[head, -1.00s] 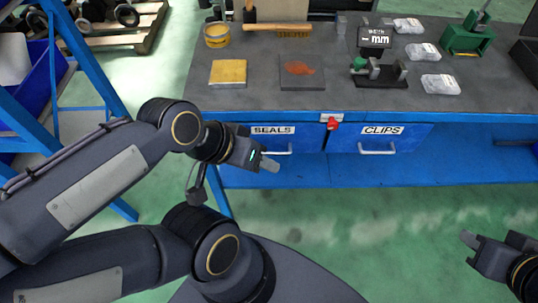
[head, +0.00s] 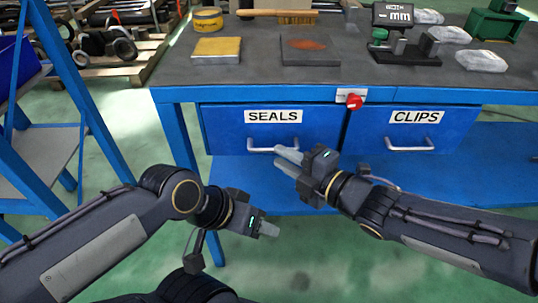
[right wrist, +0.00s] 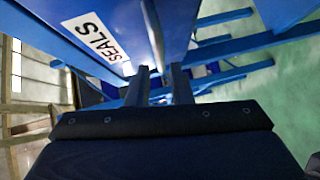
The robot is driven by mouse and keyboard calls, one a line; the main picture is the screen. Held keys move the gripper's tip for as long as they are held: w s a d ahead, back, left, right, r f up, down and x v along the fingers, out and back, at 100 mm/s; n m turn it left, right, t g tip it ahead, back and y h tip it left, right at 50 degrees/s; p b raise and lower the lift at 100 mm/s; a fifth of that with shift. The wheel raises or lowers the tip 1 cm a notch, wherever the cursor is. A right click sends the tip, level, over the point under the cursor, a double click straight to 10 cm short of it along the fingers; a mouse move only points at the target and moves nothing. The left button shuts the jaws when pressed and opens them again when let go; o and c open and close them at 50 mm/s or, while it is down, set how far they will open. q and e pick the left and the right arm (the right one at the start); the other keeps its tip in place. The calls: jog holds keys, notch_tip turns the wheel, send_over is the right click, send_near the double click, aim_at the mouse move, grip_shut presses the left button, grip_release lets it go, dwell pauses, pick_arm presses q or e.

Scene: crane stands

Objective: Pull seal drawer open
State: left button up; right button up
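The blue seal drawer (head: 225,132), labelled SEALS (head: 273,116), is shut under the bench. Its pale bar handle (head: 258,150) is partly hidden by my right gripper. The SEALS label also shows in the right wrist view (right wrist: 98,38). My right gripper (head: 288,161) is at the right part of the handle, its fingers apart with a gap between them. I cannot tell whether the fingers touch or straddle the handle. My left gripper (head: 268,230) is low, in front of the bench and away from the drawer; its finger gap is not clear.
The CLIPS drawer (head: 455,125) is to the right, shut. A red knob (head: 354,102) sits between the drawers on the bench (head: 250,78) edge. A blue shelf (head: 228,180) runs below. A blue frame (head: 90,115) stands at the left. Tools and bags lie on top.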

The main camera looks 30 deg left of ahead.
aim_at(269, 150)
jog(key=x, duration=0.5)
jog(key=shift+w+b, duration=0.1)
jog(key=shift+b, duration=0.25)
grip_shut()
